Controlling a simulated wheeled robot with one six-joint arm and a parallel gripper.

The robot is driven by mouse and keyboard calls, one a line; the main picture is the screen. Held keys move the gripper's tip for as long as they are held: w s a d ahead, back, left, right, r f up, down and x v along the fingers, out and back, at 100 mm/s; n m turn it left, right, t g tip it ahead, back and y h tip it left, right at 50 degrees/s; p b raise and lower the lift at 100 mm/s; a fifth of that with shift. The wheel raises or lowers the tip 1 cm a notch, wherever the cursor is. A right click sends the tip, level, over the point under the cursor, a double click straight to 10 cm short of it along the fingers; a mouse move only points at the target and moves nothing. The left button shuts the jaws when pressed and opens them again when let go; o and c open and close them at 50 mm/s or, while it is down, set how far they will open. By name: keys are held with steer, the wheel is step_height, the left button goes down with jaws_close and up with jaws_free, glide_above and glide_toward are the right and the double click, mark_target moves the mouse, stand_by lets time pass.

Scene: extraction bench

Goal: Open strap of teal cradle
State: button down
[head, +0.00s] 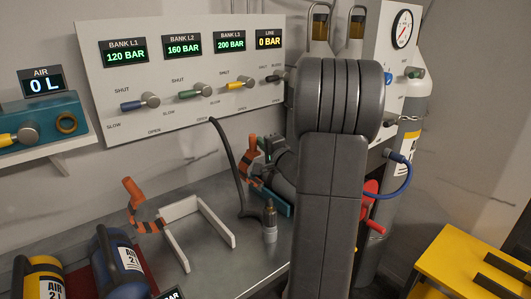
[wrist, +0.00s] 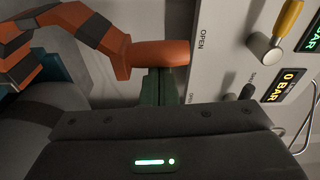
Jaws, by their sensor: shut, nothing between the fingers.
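The teal cradle (head: 284,207) sits on the bench, partly hidden behind my arm in the head view. Its orange and grey banded strap (head: 246,168) stands raised at the cradle's left end, with an orange tab on top. In the wrist view the strap (wrist: 95,28) curves in from the upper left, and its orange tab (wrist: 152,54) lies across the fingertips. My gripper (wrist: 165,80) is shut with nothing between its fingers, right by the tab. I cannot tell whether they touch. In the head view the gripper (head: 268,150) is small and beside the strap.
A white cradle (head: 184,208) with an orange-banded strap stands to the left. A small brass-topped fitting (head: 270,222) and a black hose (head: 228,155) are close to the teal cradle. The valve panel (head: 185,60) rises behind. Blue and yellow cylinders lie at lower left.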

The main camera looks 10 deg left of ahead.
mark_target(251, 146)
steer(key=shift+s+a+f+n+b, duration=0.25)
steer(key=shift+s+a+n+b, duration=0.25)
steer(key=shift+b, duration=1.05)
steer(key=shift+s+a+f+n+b, duration=0.25)
steer(key=shift+s+n+b, duration=0.3)
steer(key=shift+b, duration=1)
steer(key=shift+s+a+r+n+b, duration=0.25)
steer(key=shift+s+b, duration=0.05)
steer(key=shift+b, duration=0.45)
